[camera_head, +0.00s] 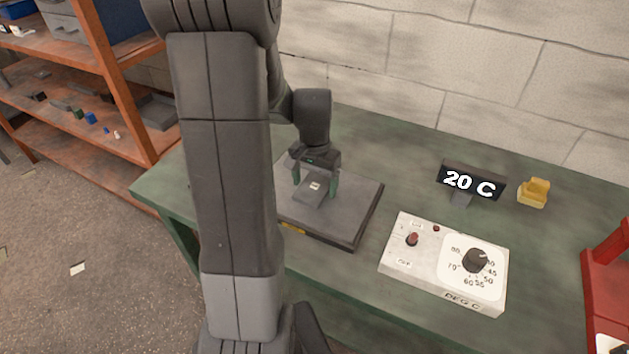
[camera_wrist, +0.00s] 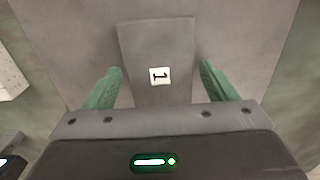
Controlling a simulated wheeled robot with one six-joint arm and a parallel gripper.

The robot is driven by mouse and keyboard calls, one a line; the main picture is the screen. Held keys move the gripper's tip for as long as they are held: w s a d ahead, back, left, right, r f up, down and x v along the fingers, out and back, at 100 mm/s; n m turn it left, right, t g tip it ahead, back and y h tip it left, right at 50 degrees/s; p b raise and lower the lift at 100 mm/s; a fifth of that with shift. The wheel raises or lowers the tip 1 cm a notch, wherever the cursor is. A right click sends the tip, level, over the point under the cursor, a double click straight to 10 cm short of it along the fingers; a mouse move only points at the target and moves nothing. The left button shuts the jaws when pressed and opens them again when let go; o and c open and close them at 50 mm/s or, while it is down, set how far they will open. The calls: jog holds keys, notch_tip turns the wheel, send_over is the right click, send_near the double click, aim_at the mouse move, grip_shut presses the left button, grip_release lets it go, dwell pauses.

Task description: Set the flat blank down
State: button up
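The flat blank is a grey slab with a small white label marked 1 (camera_head: 312,194). It lies over the dark square plate (camera_head: 362,213) on the green bench and appears to rest on it. In the wrist view the blank (camera_wrist: 157,42) sits between the two green fingers of my gripper (camera_wrist: 163,75). A narrow gap shows between the right finger and the blank; the left fingertip is very close to its edge. In the head view my gripper (camera_head: 316,182) is low over the plate, fingers either side of the blank. It looks open.
Right of the plate is a white control box (camera_head: 402,262) with a red switch and a dial. Behind it stand a display (camera_head: 471,182) reading 20 C and a yellow object (camera_head: 534,193). A red frame (camera_head: 605,290) is at the far right. Orange shelves (camera_head: 130,85) stand left.

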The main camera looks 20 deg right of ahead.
aim_at(314, 186)
jog(key=shift+o, duration=0.3)
jog(key=shift+r, duration=0.1)
notch_tip(314, 186, up, 12)
dwell(0.4)
jog(key=shift+c, duration=0.3)
